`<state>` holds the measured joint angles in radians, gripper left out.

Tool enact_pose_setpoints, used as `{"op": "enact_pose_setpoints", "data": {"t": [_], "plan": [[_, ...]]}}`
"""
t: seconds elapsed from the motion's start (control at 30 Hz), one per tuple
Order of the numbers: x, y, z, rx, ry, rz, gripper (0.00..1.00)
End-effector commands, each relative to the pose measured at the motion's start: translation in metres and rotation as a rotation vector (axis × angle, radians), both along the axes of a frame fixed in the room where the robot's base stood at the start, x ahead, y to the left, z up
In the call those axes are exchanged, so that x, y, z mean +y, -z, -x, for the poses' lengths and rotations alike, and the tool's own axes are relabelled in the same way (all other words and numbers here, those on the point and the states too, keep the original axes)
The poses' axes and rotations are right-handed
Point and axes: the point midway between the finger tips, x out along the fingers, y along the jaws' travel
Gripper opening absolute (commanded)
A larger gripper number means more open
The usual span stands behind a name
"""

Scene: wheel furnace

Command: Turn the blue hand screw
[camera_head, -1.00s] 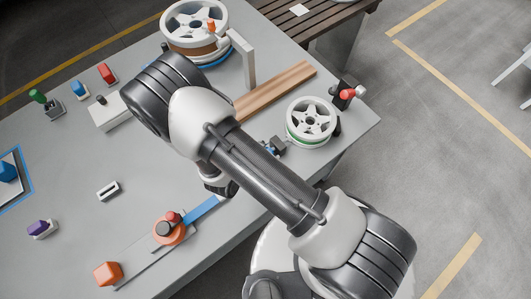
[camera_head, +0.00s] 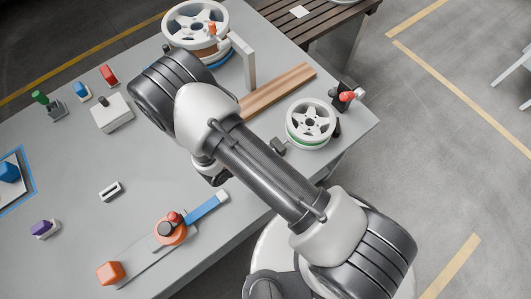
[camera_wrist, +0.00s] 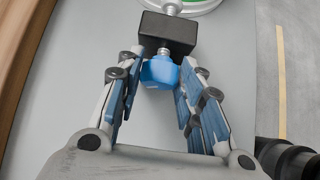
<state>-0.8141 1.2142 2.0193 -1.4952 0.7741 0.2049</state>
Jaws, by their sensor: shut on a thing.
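The blue hand screw (camera_wrist: 160,72) shows in the wrist view, a rounded blue knob on a threaded metal shaft that enters a black block (camera_wrist: 168,32). My gripper (camera_wrist: 160,69) has its blue-padded fingers on both sides of the knob and is shut on it. The black block also shows in the head view (camera_head: 279,146), beside the white wheel with a green band (camera_head: 311,122). In the head view my arm hides the blue screw and the fingertips.
A wooden board (camera_head: 277,92) lies behind the arm. A larger white wheel (camera_head: 195,24) stands at the back. An orange clamp with a blue handle (camera_head: 207,208) lies at the front of the grey table (camera_head: 60,180). A red-knobbed black device (camera_head: 343,95) stands near the right corner.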

Motion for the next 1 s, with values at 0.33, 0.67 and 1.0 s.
{"op": "enact_pose_setpoints", "data": {"t": [0.33, 0.67, 1.0], "plan": [[0.0020, 0.0004, -0.0033, 0.178, 0.003, 0.121, 0.11], [0.0018, 0.0008, -0.0040, 0.256, 0.000, 0.175, 0.11], [0.0017, 0.0003, -0.0043, 0.262, -0.002, 0.180, 0.11]]}}
